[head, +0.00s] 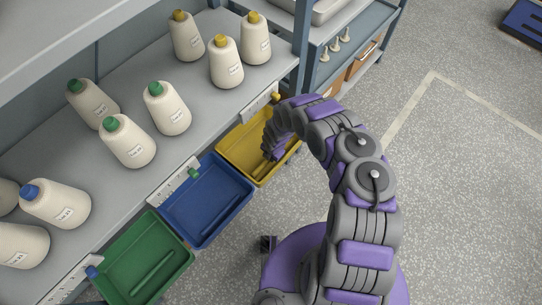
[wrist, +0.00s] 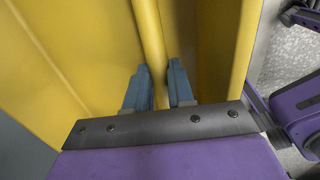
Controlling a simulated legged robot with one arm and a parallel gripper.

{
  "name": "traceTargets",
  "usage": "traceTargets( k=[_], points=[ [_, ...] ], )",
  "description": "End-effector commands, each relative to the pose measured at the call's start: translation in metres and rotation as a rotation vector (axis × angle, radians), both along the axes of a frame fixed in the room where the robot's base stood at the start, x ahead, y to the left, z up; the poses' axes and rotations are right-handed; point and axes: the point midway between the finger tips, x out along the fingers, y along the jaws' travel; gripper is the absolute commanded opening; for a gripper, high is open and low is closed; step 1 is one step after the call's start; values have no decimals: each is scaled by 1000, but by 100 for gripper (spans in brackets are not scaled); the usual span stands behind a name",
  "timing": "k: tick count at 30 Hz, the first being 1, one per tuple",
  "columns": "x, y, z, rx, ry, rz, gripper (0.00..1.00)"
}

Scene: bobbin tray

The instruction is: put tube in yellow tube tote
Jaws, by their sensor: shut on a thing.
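The yellow tote (head: 230,147) sits at the shelf's front edge, and its yellow walls (wrist: 75,45) fill most of the wrist view. My gripper (wrist: 158,70) is reaching down inside this tote. Its two blue-grey fingers are shut on a yellow tube (wrist: 149,28) that runs away from me between them. In the head view my wrist covers the right part of the tote and hides the fingertips. I cannot tell whether the tube touches the tote's floor.
A blue tote (head: 190,232) and a green tote (head: 128,298) stand in a row to the left, each with a tube inside. Several cream bobbins with coloured tops (head: 225,65) stand on the grey shelf above. Open floor (head: 450,200) lies to the right.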

Motion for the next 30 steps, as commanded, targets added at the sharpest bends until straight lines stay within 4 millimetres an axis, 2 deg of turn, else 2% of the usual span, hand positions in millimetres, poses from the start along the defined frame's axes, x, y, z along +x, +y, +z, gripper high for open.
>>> traceTargets(
  k=[12, 13, 20, 30],
  points=[
    [0, 0, -9, 1, 0, 0, 0],
    [0, 0, -9, 1, 0, 0, 25],
    [0, 0, -9, 1, 0, 0, 47],
    [0, 1, -4, 0, 0, 1, 48]
  ],
)
